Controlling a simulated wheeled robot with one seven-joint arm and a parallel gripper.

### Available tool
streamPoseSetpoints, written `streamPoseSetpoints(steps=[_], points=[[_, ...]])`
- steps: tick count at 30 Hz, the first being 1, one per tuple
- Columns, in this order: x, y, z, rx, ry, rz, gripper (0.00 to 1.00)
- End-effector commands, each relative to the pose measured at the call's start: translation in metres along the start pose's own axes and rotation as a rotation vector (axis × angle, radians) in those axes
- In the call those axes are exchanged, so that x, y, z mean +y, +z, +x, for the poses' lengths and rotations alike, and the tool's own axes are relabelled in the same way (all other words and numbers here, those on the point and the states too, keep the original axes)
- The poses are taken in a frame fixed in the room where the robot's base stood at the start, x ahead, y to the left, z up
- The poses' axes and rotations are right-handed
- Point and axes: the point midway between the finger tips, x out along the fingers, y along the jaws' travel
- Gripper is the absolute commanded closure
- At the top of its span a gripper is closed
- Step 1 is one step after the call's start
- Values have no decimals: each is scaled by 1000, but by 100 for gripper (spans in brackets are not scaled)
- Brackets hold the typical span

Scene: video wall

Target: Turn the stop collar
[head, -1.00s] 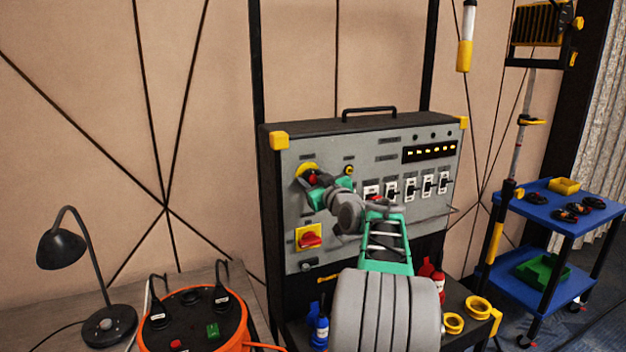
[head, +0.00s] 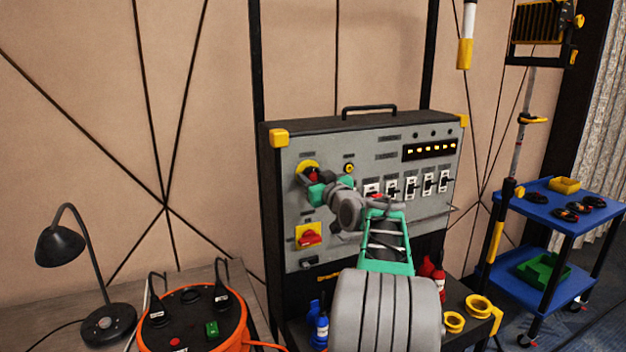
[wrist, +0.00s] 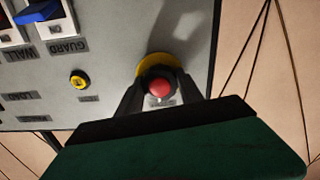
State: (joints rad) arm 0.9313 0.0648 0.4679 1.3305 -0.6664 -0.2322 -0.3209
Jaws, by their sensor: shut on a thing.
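The stop collar (wrist: 150,85) is a dark ring around a red button (wrist: 160,88), in front of a round yellow plate (wrist: 152,62) on the grey panel. In the head view the red button (head: 313,174) and yellow plate (head: 302,166) show at the panel's upper left, partly covered by my gripper. My gripper (wrist: 160,94) is shut on the collar, one dark finger on each side of it. In the head view my gripper (head: 314,180) reaches the collar from the lower right. The collar's exact turn angle cannot be told.
A red rotary switch on a yellow plate (head: 309,236) sits below the collar. A desk lamp (head: 64,246) and an orange cable reel (head: 195,320) stand at lower left.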

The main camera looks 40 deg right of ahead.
Motion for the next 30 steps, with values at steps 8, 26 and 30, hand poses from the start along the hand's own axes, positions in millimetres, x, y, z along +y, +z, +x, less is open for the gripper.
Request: streamPoseSetpoints(steps=[8, 26, 30], points=[[0, 2, 0, 1, 0, 212, 97], [0, -1, 0, 2, 0, 579, 97], [0, -1, 0, 2, 0, 605, 97]])
